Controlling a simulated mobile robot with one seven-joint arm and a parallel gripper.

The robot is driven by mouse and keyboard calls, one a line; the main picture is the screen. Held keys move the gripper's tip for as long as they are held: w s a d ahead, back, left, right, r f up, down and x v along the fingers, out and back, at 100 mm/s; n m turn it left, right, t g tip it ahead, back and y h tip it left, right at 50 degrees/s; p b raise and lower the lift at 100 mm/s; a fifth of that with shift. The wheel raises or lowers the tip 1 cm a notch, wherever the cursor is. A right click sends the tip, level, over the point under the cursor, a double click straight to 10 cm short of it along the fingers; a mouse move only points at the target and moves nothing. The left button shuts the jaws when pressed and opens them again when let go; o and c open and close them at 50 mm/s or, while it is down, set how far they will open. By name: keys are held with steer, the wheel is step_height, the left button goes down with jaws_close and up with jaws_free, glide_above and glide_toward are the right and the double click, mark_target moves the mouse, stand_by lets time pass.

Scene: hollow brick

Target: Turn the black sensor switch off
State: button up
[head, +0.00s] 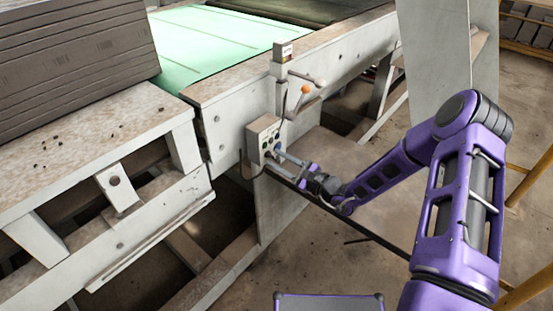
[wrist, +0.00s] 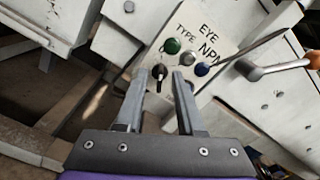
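The black switch (wrist: 159,72) is a small knob with a dark lever on a pale control panel (wrist: 218,40) in the wrist view. The panel carries the words "EYE", "TYPE" and "NPN". My gripper (wrist: 161,78) is open, and its two fingers point at the panel with the switch between their tips. A gap shows on both sides of the switch; I cannot tell how far the tips are from the panel face. In the head view, my gripper (head: 283,158) is at the front of the grey control box (head: 263,140), and the switch cannot be made out there.
A green button (wrist: 172,46), a silver knob (wrist: 188,59) and a blue button (wrist: 202,69) sit close to the fingers.

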steer(key=v, duration=1.6)
steer(key=shift+s+d, duration=0.2)
